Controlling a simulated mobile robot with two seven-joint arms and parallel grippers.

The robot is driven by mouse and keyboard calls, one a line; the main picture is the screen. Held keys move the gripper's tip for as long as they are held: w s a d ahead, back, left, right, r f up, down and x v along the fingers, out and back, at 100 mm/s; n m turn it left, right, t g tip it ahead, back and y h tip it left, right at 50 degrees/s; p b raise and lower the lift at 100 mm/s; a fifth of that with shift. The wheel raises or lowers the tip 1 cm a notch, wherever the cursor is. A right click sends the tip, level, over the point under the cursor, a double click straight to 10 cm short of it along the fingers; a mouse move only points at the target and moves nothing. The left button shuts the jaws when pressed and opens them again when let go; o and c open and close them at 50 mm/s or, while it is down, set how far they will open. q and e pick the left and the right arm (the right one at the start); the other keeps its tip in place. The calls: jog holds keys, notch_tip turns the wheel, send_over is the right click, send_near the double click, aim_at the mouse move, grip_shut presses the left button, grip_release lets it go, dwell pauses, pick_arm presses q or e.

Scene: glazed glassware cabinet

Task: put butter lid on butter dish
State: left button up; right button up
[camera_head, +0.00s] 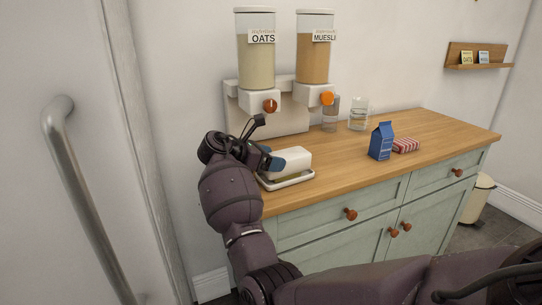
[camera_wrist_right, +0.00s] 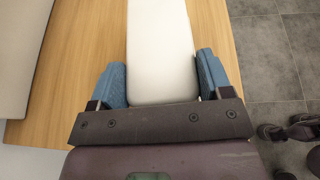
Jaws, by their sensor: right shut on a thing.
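The white butter lid (camera_head: 292,159) is at the left end of the wooden counter, over the white butter dish (camera_head: 290,182). A little yellow shows under the lid at its left. I cannot tell whether the lid rests on the dish or hangs just above it. My right gripper (camera_head: 272,161) reaches in from the left with blue fingers and is shut on the lid's near end. In the right wrist view, the lid (camera_wrist_right: 162,45) lies between the two blue fingers of the gripper (camera_wrist_right: 162,78). My left gripper is not in view.
Oats (camera_head: 256,65) and muesli (camera_head: 313,60) dispensers stand behind the dish. A glass jar (camera_head: 359,115), blue carton (camera_head: 381,142) and red-striped packet (camera_head: 405,145) stand to the right. The counter (camera_head: 450,140) is clear at its right end.

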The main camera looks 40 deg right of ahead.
jog(key=o, duration=1)
jog(key=shift+o, duration=0.2)
jog(key=shift+r+b, duration=0.4)
jog(key=shift+r, duration=0.05)
jog(key=p+v, duration=0.1)
jog(key=v, duration=0.6)
jog(key=shift+a+r+p, duration=0.3)
jog(key=shift+p, duration=0.1)
